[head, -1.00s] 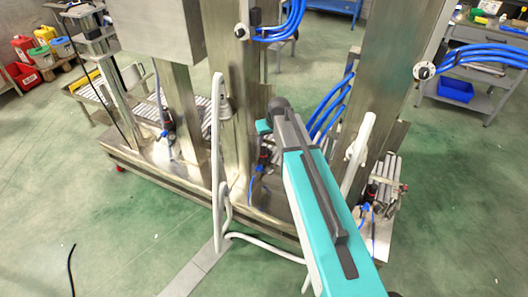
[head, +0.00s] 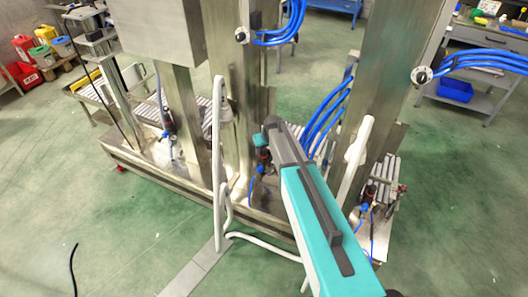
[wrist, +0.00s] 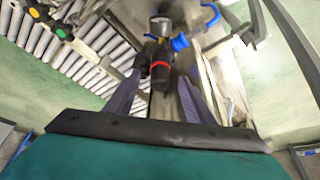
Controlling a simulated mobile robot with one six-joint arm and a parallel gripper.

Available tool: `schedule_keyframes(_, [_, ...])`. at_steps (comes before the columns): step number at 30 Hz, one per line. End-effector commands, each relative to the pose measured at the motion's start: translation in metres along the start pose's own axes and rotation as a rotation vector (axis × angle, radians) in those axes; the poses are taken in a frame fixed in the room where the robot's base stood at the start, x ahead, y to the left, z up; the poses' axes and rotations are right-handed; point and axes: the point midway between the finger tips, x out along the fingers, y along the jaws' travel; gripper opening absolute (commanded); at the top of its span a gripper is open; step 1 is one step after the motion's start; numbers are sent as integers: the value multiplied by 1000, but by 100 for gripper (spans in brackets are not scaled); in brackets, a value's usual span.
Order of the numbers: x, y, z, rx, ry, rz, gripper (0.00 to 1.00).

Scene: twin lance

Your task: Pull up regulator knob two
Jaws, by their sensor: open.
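The middle of three regulators (head: 264,156), which I take to be number two, sits low on the steel frame, partly hidden beside my arm in the head view. In the wrist view its black knob (wrist: 160,68) with a red ring lies between the two fingers of my gripper (wrist: 162,80). My gripper is open, one finger on each side of the knob. I cannot tell whether either finger touches it. A round gauge (wrist: 160,27) and a blue fitting (wrist: 180,43) are just beyond the knob.
Another regulator (head: 167,122) stands to the left and one (head: 370,192) to the right. Steel columns (head: 228,110) and white curved guards (head: 217,150) stand close to my arm. Blue hoses (head: 325,115) hang behind it. Green floor is open in front.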

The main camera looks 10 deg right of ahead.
Motion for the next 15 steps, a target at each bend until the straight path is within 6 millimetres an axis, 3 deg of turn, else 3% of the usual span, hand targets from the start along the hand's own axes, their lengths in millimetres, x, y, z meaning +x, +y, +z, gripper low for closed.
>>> schedule_keyframes(6, [23,0,-1,0,-1,0,49])
schedule_keyframes(15, [34,0,0,0,-1,0,49])
